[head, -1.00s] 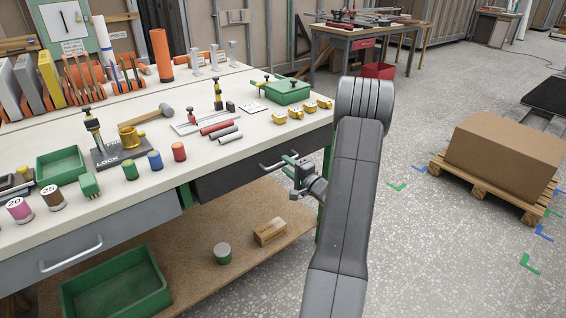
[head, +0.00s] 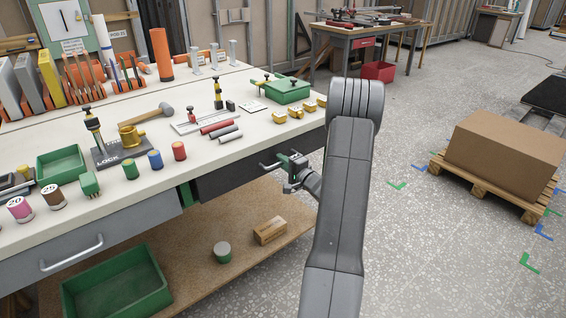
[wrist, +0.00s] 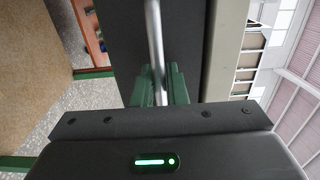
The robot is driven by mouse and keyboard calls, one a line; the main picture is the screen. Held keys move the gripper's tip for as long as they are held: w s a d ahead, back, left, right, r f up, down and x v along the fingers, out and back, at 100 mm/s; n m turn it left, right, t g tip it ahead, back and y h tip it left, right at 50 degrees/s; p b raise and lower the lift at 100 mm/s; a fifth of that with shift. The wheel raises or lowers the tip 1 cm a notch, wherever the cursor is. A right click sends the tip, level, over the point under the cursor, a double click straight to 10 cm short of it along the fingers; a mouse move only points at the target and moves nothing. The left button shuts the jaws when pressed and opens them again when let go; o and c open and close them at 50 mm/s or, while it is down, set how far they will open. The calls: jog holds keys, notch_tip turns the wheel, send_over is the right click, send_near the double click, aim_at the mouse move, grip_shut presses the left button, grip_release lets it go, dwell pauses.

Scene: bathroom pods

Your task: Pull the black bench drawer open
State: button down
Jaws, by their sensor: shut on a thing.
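The black bench drawer (head: 232,179) sits under the right part of the worktop in the head view. Its front looks about flush with the bench edge. Its silver bar handle (wrist: 154,40) runs down the wrist view in front of the dark drawer face (wrist: 182,45). My gripper (head: 287,164) is at the handle in the head view. In the wrist view my gripper's green fingers (wrist: 160,88) are on either side of the bar, shut on it. The far end of the bar between the fingers is partly hidden.
The worktop (head: 160,180) holds coloured cylinders, clamps and a green box (head: 288,92). A grey drawer (head: 110,235) is at left. A lower shelf holds a wooden block (head: 270,231) and a green bin (head: 118,285). Open floor lies right, before a carton on a pallet (head: 505,155).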

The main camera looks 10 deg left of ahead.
jog(key=b+v, duration=1.2)
jog(key=v, duration=1.4)
jog(key=shift+s+d, duration=0.15)
jog(key=shift+s, duration=0.1)
jog(key=c, duration=1.4)
grip_release()
jog(key=shift+c, duration=0.2)
jog(key=shift+d, duration=0.1)
jog(key=p+v, duration=0.1)
jog(key=v, duration=1.2)
jog(key=shift+s+d+p, duration=0.2)
jog(key=shift+d+p, duration=0.05)
jog(key=shift+p, duration=0.1)
jog(key=shift+f, duration=0.1)
jog(key=b+x, duration=0.1)
jog(key=x, duration=1.3)
jog(key=shift+f+b, duration=0.1)
jog(key=shift+b, duration=0.25)
